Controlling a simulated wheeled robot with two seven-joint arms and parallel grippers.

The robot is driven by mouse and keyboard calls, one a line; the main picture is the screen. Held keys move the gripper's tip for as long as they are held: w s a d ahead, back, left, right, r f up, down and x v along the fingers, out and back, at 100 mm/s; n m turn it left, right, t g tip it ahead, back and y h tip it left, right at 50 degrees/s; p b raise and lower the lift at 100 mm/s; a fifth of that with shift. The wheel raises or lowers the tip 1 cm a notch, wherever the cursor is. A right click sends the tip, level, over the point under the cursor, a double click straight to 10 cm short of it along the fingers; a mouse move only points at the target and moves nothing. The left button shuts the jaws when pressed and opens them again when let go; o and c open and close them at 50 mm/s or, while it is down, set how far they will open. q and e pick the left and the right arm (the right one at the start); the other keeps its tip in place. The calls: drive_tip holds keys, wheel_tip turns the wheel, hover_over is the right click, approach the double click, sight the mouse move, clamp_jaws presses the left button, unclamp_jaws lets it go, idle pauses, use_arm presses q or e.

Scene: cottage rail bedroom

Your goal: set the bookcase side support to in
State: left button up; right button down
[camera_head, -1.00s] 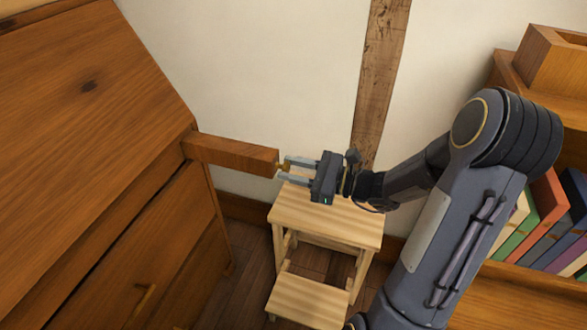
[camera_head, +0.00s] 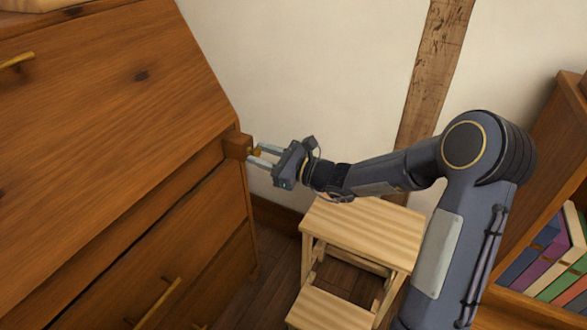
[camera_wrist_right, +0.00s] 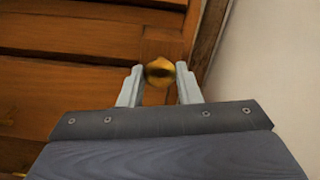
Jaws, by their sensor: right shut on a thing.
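The bookcase side support (camera_head: 238,145) is a short brown wooden bar end at the right edge of the large wooden cabinet (camera_head: 110,110). Most of it is inside the cabinet, with only a stub sticking out. A round brass knob (camera_wrist_right: 160,71) is on its end. My right gripper (camera_head: 258,156) is shut on the knob, its fingers on either side of it; the right wrist view also shows the fingers at the knob. My left gripper is not in view.
A light wooden step stool (camera_head: 362,228) stands on the floor below my right arm. A bookshelf (camera_head: 545,215) with several coloured books is at the right. The pale wall (camera_head: 310,70) with a timber post is behind. Brass handles (camera_head: 160,300) stick out from the cabinet front.

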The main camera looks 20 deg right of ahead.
sight(249, 150)
drive_tip(key=x, duration=0.5)
drive_tip(key=shift+w+a+b, duration=0.15)
drive_tip(key=shift+w+b, duration=0.05)
drive_tip(key=shift+b, duration=0.15)
drive_tip(key=shift+w+a, duration=0.1)
drive_tip(key=shift+a, duration=0.05)
drive_tip(key=c, duration=1.5)
unclamp_jaws()
drive_tip(key=shift+r, duration=0.1)
drive_tip(key=o, duration=0.4)
drive_tip(key=shift+w+a, duration=0.15)
drive_tip(key=shift+w, duration=0.05)
drive_tip(key=shift+o, duration=0.2)
